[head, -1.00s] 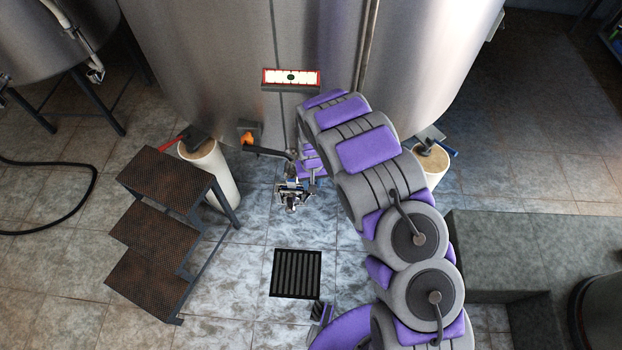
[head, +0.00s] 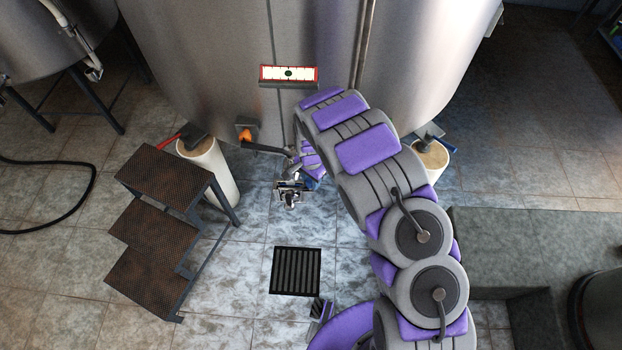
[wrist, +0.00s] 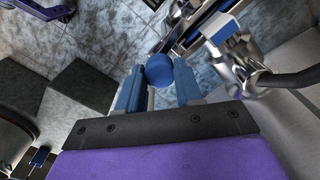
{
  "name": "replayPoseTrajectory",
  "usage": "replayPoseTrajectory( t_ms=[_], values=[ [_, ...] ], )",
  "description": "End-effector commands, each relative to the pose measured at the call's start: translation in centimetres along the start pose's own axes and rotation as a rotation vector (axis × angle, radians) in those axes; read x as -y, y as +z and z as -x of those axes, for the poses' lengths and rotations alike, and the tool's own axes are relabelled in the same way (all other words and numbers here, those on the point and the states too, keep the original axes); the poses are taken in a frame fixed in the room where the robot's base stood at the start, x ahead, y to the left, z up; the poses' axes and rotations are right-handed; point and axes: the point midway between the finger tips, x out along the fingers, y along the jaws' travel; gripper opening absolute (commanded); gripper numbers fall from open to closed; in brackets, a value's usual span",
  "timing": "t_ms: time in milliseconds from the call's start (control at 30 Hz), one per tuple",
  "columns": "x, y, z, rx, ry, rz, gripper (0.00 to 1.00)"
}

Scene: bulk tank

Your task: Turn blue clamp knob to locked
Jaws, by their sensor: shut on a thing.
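The blue clamp knob (wrist: 159,70) is a round blue ball in the wrist view. It sits between the tips of my gripper's two blue fingers (wrist: 159,84), which are shut on it. The metal clamp and pipe fitting (wrist: 240,65) lies just right of the fingers. In the head view the fitting (head: 290,198) hangs low under the tank outlet, above the floor. My gripper is at its right there, mostly hidden behind my arm. The knob's turn angle cannot be told.
The big steel tank (head: 220,60) stands behind, with a red-framed gauge (head: 289,74) and an orange-handled valve (head: 245,135). Brown steps (head: 150,225) stand left. A floor drain (head: 295,271) lies in front. A grey platform (head: 530,240) is at right.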

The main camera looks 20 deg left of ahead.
Motion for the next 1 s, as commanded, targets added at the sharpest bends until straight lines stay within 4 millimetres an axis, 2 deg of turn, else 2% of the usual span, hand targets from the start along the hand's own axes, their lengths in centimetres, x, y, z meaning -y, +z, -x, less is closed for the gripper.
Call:
replayPoseTrajectory(
  t_ms=[333,867,900,1000],
  values=[
    [0.07,0.32,-0.15,0.004,0.006,-0.134,0.05],
    [0.2,0.33,-0.11,0.003,0.004,-0.157,0.05],
    [0.2,0.33,-0.11,0.003,0.004,-0.156,0.37],
    [0.21,0.27,-0.1,0.002,0.003,-0.156,0.47]
  ],
)
